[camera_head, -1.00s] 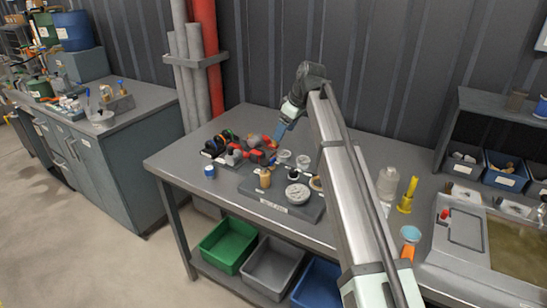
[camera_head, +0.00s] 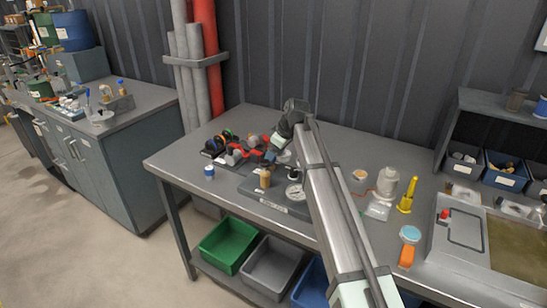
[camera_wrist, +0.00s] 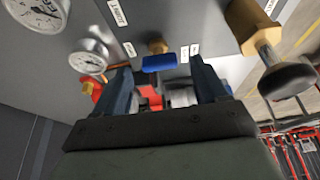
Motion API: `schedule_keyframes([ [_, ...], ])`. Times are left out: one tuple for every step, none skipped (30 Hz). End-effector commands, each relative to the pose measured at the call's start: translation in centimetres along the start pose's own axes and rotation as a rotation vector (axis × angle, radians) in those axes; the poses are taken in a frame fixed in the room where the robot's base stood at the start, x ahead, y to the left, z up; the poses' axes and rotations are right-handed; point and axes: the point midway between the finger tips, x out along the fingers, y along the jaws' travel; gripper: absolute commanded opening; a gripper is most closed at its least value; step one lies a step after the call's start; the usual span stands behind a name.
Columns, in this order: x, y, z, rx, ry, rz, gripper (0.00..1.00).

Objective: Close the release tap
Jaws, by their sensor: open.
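My gripper (camera_wrist: 161,72) is open in the wrist view, its two dark fingers pointing at the grey panel of the pump. A small tap with a blue bar handle (camera_wrist: 159,63) on a brass stem shows just past the fingertips, between them. It looks apart from both fingers. Small labels flank it, too blurred to read, so I cannot confirm it is the release tap. In the head view my gripper (camera_head: 270,155) is low over the pump's grey base plate (camera_head: 273,205), and the arm hides part of it.
White gauges (camera_wrist: 88,57) sit left of the blue handle in the wrist view. A brass fitting with a black knob (camera_wrist: 288,80) stands out at the right. In the head view, red and black tools (camera_head: 232,148) lie left of the gripper, and a blue-capped item (camera_head: 209,172) stands nearby.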

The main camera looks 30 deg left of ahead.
Motion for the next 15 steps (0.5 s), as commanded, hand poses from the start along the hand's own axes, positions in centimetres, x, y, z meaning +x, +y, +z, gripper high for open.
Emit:
schedule_keyframes([
  [0.45, 0.01, 0.00, 0.000, 0.000, 0.000, 0.72],
  [0.65, 0.01, 0.01, 0.000, 0.000, 0.000, 0.72],
  [0.87, 0.01, 0.02, 0.000, 0.000, 0.000, 0.72],
  [1.00, 0.01, 0.02, 0.000, 0.000, 0.000, 0.72],
  [1.10, 0.00, 0.03, 0.000, 0.000, 0.000, 0.72],
  [1.19, 0.00, 0.03, 0.000, 0.000, 0.000, 0.72],
  [1.24, 0.00, 0.03, 0.000, 0.000, 0.000, 0.72],
  [1.26, 0.00, 0.03, 0.000, 0.000, 0.000, 0.72],
  [1.28, 0.00, 0.03, 0.000, 0.000, 0.000, 0.72],
  [1.28, 0.00, 0.02, 0.000, 0.000, 0.000, 0.72],
  [1.28, 0.00, 0.02, 0.000, 0.000, 0.000, 0.72],
  [1.27, -0.01, 0.02, 0.000, 0.000, 0.000, 0.72],
  [1.27, -0.01, 0.02, 0.000, 0.000, 0.000, 0.72],
  [1.26, -0.01, 0.02, 0.000, 0.000, 0.000, 0.72],
  [1.26, -0.01, 0.02, 0.000, 0.000, 0.000, 0.71],
])
